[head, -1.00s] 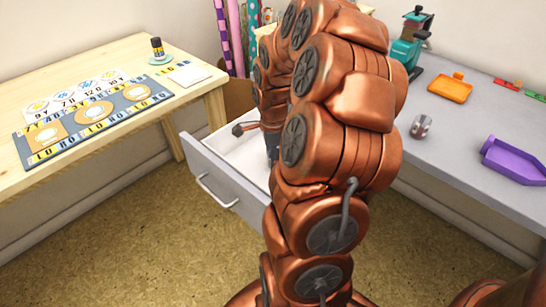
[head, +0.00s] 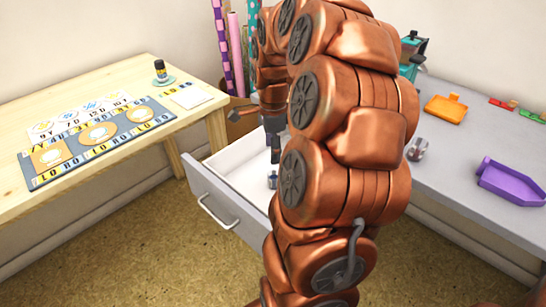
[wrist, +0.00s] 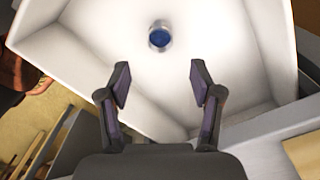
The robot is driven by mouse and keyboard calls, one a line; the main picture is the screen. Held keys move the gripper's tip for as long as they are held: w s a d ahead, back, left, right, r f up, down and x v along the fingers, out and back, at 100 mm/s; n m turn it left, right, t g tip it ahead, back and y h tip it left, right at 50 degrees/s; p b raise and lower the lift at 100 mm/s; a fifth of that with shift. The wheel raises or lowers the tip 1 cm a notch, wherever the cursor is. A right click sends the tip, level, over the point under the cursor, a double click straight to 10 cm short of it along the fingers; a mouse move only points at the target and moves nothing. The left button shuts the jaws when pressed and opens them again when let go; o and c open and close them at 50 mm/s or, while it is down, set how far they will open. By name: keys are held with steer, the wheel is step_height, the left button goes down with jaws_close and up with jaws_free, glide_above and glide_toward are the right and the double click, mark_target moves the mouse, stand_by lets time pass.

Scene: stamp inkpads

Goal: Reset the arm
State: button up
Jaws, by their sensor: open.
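My gripper (wrist: 156,84) is open and empty in the wrist view, above the open drawer (wrist: 85,40). A small round metal tin with a blue top (wrist: 159,37) lies on the drawer's white floor, beyond the fingertips and apart from them. In the head view the tin (head: 272,180) shows small in the drawer (head: 214,197), just below my gripper (head: 275,152). My copper arm hides the drawer's right part and much of the grey desk.
The grey desk (head: 455,205) on the right holds a metal tin (head: 417,149), an orange tray (head: 446,109), a purple tray (head: 513,182) and a teal device (head: 412,55).

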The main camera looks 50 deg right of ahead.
steer(key=shift+r, duration=0.45)
stand_by(0.3)
steer(key=s+a+r+n+p, duration=0.4)
steer(key=a+r+n+p, duration=0.8)
steer(key=a+r+p, duration=0.4)
steer(key=s+a+r+n+g+p, duration=0.1)
steer(key=s+a+r+n+p, duration=0.9)
steer(key=s+n, duration=0.3)
steer(key=shift+s+a+g+p, duration=0.3)
steer(key=shift+a+p, duration=0.3)
steer(key=shift+a, duration=0.3)
